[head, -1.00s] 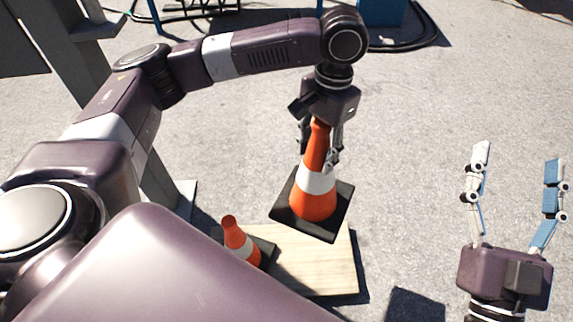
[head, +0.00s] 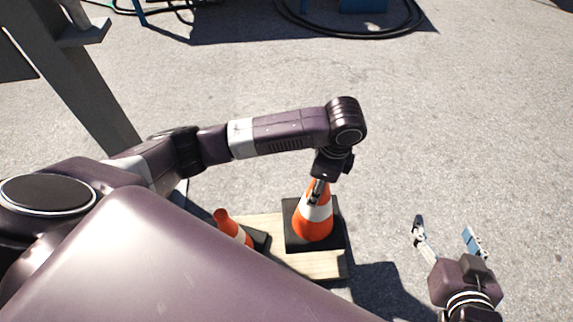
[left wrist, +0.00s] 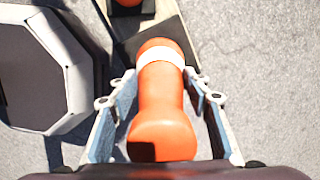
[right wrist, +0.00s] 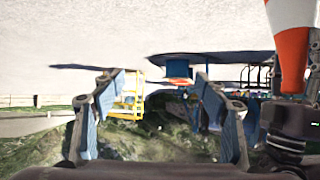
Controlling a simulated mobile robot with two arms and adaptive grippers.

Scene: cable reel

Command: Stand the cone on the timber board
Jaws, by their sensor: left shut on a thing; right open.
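The large orange and white cone (head: 313,224) is upright over the right part of the timber board (head: 318,265). Its black square base hides much of the board; I cannot tell whether it touches the wood. My left gripper (head: 318,190) is shut on the cone's upper part, and the left wrist view shows the cone (left wrist: 160,105) between the fingers. My right gripper (head: 445,232) is open and empty, to the right of the board. The right wrist view shows its spread fingers (right wrist: 157,88) and part of the cone (right wrist: 290,50) at the upper right.
A smaller orange and white cone (head: 230,225) on a black base is at the board's left part, beside the held cone. A grey post (head: 75,85) rises at the left. Black hose (head: 400,25) lies at the back. The ground at the right is clear.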

